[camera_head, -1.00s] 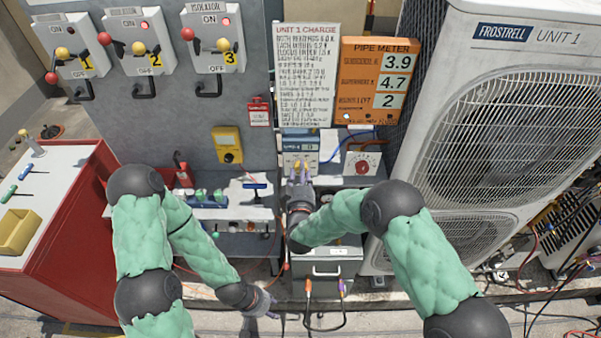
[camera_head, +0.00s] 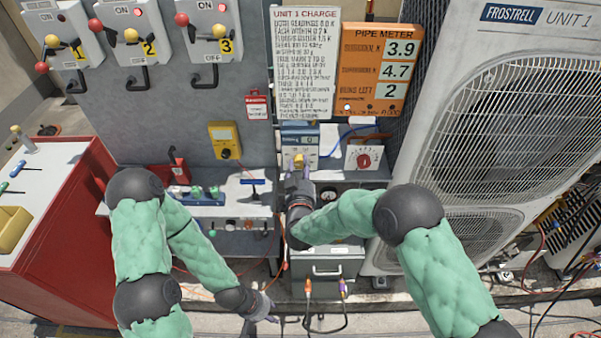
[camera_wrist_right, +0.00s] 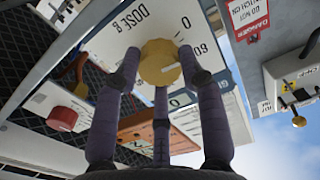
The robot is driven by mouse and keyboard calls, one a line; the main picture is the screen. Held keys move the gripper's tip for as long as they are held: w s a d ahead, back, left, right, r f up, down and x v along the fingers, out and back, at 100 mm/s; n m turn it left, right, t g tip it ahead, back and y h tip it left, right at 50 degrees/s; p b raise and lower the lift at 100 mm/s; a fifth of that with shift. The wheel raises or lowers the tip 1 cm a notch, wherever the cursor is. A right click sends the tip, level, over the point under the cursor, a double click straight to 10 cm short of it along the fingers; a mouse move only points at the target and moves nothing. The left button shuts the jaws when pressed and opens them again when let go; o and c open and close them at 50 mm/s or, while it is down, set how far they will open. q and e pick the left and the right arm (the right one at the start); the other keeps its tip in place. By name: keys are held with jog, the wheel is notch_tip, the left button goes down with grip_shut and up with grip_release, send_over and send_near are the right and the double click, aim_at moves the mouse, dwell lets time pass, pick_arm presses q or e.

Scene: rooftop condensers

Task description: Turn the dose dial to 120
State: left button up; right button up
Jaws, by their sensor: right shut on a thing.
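The dose dial is a yellow knob (camera_wrist_right: 160,62) on a white plate (camera_wrist_right: 127,40) marked DOSE g, with 0 and 60 readable in the right wrist view. In the head view the yellow knob (camera_head: 299,160) sits on the front of a white and blue box (camera_head: 299,129) whose small display seems to read 0. My right gripper (camera_head: 299,170) is shut on the knob; in the right wrist view its fingers (camera_wrist_right: 160,75) surround it. The knob's pointer is not visible to me. My left gripper (camera_head: 265,313) hangs low and empty, away from the dial; its opening is unclear.
A white box with a red knob (camera_head: 364,160) stands right of the dial. An orange pipe meter (camera_head: 376,70) shows 3.9, 4.7 and 2. A charge sign (camera_head: 305,62) hangs above. The Frostrell unit (camera_head: 440,200) stands at right, a red cabinet (camera_head: 75,215) at left.

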jog(key=m+b, duration=1)
jog(key=b, duration=0.1)
jog(key=shift+w+d+r+m, duration=0.15)
jog(key=shift+r+m, duration=0.2)
jog(key=shift+m, duration=0.05)
jog(key=shift+r+m+b, duration=0.1)
jog(key=shift+m+b, duration=1.1)
jog(key=shift+d, duration=0.1)
jog(key=o, duration=1.1)
jog(key=shift+o, duration=0.2)
jog(key=shift+d+f, duration=0.1)
jog(key=shift+f, duration=0.2)
jog(key=shift+s, duration=0.2)
jog(key=s, duration=1.1)
jog(key=shift+s, duration=0.4)
